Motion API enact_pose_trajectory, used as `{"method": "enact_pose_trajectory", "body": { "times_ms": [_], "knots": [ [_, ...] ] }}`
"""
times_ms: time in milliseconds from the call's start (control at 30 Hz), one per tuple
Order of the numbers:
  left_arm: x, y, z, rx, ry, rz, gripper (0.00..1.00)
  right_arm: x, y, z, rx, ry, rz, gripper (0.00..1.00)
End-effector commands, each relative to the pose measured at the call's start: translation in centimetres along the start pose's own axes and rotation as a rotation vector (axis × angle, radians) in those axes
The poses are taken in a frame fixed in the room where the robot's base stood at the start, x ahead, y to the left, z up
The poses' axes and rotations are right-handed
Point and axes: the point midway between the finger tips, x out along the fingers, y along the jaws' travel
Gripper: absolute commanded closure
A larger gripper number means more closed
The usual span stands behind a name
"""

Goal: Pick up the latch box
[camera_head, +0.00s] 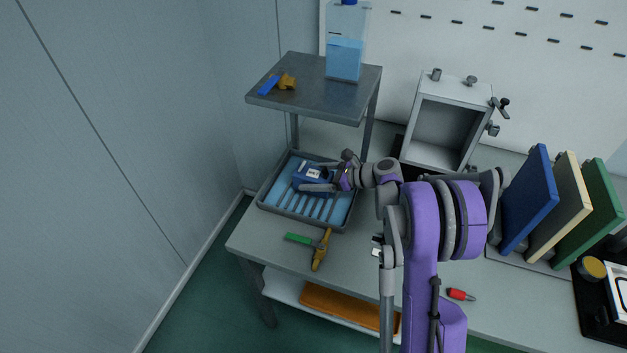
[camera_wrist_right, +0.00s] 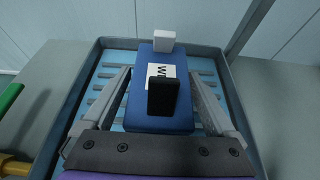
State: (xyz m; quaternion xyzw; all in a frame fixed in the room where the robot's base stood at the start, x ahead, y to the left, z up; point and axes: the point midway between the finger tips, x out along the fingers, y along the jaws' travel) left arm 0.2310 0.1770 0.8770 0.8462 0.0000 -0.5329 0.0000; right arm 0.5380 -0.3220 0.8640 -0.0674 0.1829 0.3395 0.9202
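The latch box looks to be the blue box (camera_head: 311,179) with a white label, lying in the blue slatted tray at the left of the bench. In the right wrist view the blue box (camera_wrist_right: 158,113) shows a white block at its far end and a black tab on its near part. My right gripper (camera_head: 318,178) is at the box. In the wrist view its two fingers (camera_wrist_right: 160,78) stand open, one on each side of the box, with small gaps visible. My left gripper is not in view.
The grey-rimmed tray (camera_head: 267,194) sits beneath a raised metal shelf (camera_head: 318,98) bearing a bottle (camera_head: 345,60). A grey open-fronted box (camera_head: 437,133) and upright coloured binders (camera_head: 528,198) stand to the right.

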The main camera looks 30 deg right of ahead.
Motion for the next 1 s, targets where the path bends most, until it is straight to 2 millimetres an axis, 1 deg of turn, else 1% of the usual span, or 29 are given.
{"method": "enact_pose_trajectory", "body": {
  "times_ms": [33, 167, 200, 267, 300, 367, 400, 467, 500, 800, 867, 1000],
  "knots": [
    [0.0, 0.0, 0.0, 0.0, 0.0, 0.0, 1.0, 0.0, 0.0, 0.0, 0.0, 0.0, 0.0, 0.2],
    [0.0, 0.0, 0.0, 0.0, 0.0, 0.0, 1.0, 0.0, 0.0, 0.0, 0.0, 0.0, 0.0, 0.43],
    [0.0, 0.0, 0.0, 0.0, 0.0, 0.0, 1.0, 0.0, 0.0, 0.0, 0.0, 0.0, 0.0, 0.5],
    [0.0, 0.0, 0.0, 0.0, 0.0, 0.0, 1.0, 0.0, 0.0, 0.0, 0.0, 0.0, 0.0, 0.61],
    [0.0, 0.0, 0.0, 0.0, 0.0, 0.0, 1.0, 0.0, 0.0, 0.0, 0.0, 0.0, 0.0, 0.68],
    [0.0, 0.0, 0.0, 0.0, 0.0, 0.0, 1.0, 0.0, 0.0, 0.0, 0.0, 0.0, 0.0, 0.79],
    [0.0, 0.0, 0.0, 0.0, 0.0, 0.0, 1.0, 0.0, 0.0, 0.0, 0.0, 0.0, 0.0, 0.86],
    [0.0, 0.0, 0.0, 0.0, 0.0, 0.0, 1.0, 0.0, 0.0, 0.0, 0.0, 0.0, 0.0, 0.97],
    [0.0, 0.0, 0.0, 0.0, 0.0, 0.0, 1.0, 0.0, 0.0, 0.0, -0.001, 0.0, 0.0, 1.0],
    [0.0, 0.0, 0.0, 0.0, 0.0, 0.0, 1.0, -0.2, 0.0, 0.3, 0.0, -0.001, -0.001, 1.0],
    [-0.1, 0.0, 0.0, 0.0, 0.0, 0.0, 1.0, -0.4, 0.0, 0.8, 0.0, -0.001, -0.001, 1.0],
    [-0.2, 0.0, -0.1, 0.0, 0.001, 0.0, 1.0, -1.3, 0.0, 3.0, 0.0, -0.001, -0.001, 1.0]
  ]
}}
